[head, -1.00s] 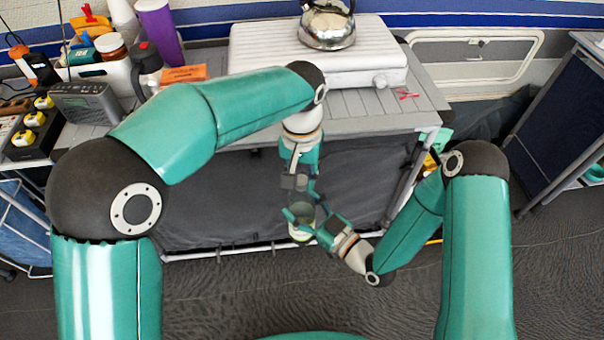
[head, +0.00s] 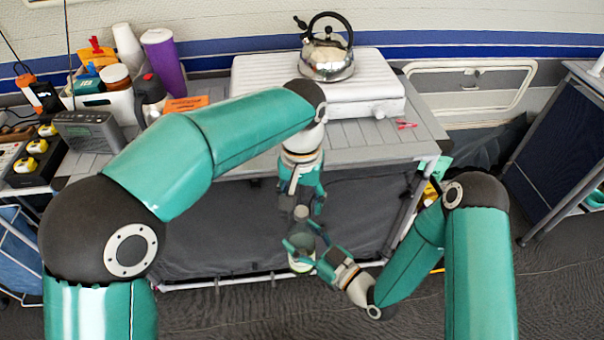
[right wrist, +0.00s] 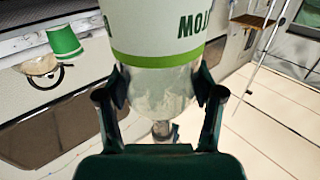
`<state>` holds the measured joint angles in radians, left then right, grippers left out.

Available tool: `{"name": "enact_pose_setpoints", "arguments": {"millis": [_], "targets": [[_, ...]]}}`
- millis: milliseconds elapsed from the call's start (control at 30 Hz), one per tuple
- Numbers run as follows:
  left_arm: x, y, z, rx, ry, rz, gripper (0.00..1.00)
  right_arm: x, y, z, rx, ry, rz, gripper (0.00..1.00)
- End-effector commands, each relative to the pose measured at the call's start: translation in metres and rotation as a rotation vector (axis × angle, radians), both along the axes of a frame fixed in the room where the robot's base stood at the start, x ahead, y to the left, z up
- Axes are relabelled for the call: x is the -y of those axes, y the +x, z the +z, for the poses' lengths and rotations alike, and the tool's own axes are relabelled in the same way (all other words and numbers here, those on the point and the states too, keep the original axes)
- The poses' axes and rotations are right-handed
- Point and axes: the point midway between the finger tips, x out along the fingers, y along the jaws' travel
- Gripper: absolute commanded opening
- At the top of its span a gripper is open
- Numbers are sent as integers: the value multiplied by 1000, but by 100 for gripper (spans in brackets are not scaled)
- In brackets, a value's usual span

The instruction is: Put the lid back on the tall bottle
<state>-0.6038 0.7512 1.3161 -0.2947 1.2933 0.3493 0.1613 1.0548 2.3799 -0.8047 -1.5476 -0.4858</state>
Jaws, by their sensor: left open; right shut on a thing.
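My right gripper (head: 315,250) is shut on the tall bottle (head: 300,243), in front of the counter. In the right wrist view the bottle (right wrist: 150,30) has a white label, a green band and a clear part between the fingers. A small grey piece (head: 301,213), which looks like the lid, is at the bottle's upper end in the head view. Whether it is seated on the neck I cannot tell. My left gripper (head: 301,203) is open just above the bottle, its fingers spread around the grey piece; contact is unclear.
The grey counter (head: 240,165) behind holds a white case (head: 260,85) with a kettle (head: 328,62) on it. A radio (head: 90,132), a purple cup (head: 163,60) and other items crowd its left end. Floor in front is clear.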

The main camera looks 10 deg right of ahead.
Motion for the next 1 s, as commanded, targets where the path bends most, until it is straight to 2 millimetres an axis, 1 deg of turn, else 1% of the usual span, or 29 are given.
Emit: {"name": "enact_pose_setpoints", "arguments": {"millis": [33,200,300,400,500,600,1000], "targets": [[1,1,11,5,-3,0,59,0,0,0,1,1,0,0],[0,2,47,4,-3,1,59,0,0,0,1,1,0,0],[0,1,65,3,-2,0,59,0,0,0,1,1,0,0],[0,2,78,3,-1,0,59,0,0,0,1,1,0,0],[0,1,86,1,0,0,59,0,0,0,1,1,0,0],[0,1,91,0,0,0,59,0,0,0,1,1,0,0],[0,1,91,-1,0,0,59,0,0,0,1,1,0,0]]}}
